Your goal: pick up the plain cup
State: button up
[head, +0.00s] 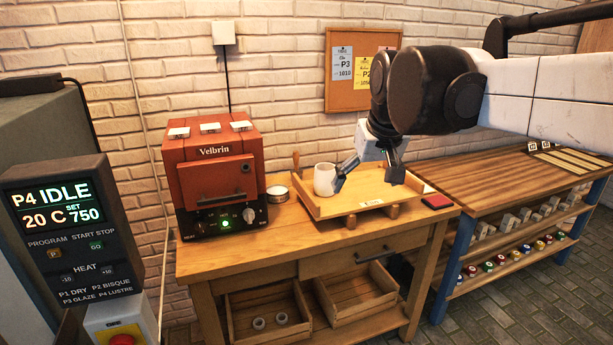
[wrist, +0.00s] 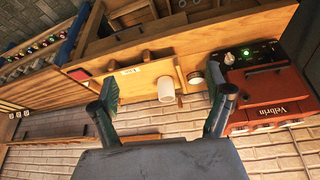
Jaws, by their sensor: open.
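The plain cup (head: 325,180) is white and stands upright at the left end of a light wooden tray (head: 358,207) on the workbench. In the wrist view the cup (wrist: 166,90) shows between my two fingers, farther off than they are, and they do not touch it. My gripper (head: 368,178) is open and empty above the tray. In the head view its left finger is just right of the cup, its edge close to the cup's outline. The wrist view shows both fingers spread wide (wrist: 169,88).
A red kiln marked Velbrin (head: 214,175) stands left of the tray, with a small round tin (head: 278,194) between them. A wooden handle (head: 296,162) rises behind the tray's left end. A dark red pad (head: 436,201) lies right of the tray. A shelf bench (head: 510,182) stands further right.

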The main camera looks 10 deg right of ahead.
jog(key=w+r+g+p, duration=0.15)
jog(key=w+r, duration=0.35)
jog(key=w, duration=0.7)
jog(key=n+g+p, duration=0.1)
jog(key=g+p, duration=0.1)
jog(key=p, duration=0.5)
send_over(325, 182)
jog(key=s, duration=0.2)
notch_tip(325, 182, down, 4)
jog(key=shift+n+g, duration=0.4)
jog(key=shift+g, duration=0.45)
jog(key=w+f, duration=0.2)
jog(key=f, duration=0.3)
jog(key=w+f+p, duration=0.1)
jog(key=f, duration=0.5)
jog(key=w+f+p, duration=0.1)
jog(key=w+f, duration=0.1)
jog(key=f, duration=0.4)
jog(key=shift+w+d, duration=0.3)
notch_tip(325, 182, down, 4)
jog(key=shift+w+d+f+p, duration=0.1)
jog(key=shift+f+p, duration=0.1)
jog(key=shift+p, duration=0.6)
jog(key=shift+f, duration=0.5)
jog(key=c, duration=1.4)
